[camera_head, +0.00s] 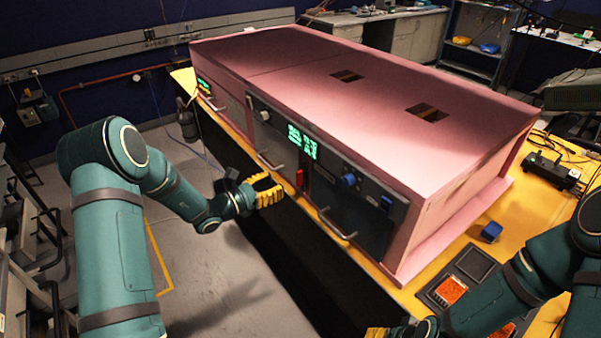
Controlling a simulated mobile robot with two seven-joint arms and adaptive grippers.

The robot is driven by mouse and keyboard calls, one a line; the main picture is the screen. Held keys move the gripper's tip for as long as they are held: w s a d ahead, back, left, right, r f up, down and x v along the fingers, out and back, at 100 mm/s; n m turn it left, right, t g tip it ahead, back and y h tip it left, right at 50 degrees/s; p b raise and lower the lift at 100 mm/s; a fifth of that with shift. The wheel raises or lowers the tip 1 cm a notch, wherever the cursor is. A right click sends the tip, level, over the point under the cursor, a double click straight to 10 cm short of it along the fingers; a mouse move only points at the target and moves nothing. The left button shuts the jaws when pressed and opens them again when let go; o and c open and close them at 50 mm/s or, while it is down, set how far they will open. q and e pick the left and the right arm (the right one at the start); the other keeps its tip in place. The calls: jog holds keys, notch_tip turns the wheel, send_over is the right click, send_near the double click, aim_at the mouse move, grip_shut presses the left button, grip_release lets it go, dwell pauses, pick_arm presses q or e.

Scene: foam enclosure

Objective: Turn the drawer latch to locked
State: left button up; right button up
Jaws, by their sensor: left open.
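A pink foam enclosure (370,95) stands on a yellow table, with dark drawer fronts along its near side. A small red latch-like part (300,178) sits on the front panel below a green display (302,141); I cannot tell its setting. A blue knob (348,180) is to its right. Silver drawer handles show at the left (271,160) and right (338,225). My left gripper (268,190), with yellow fingers, is open and empty in front of the panel, left of the red part and apart from it. My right gripper (377,333) is mostly cut off at the bottom edge.
A dark panel with orange-filled trays (450,290) and a small blue block (491,232) lie on the table at right. A black device (552,170) stands behind them. Open floor lies left of the table.

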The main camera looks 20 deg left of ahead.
aim_at(297, 174)
pick_arm(q)
jog(key=x, duration=0.9)
jog(key=shift+d, duration=0.1)
grip_shut()
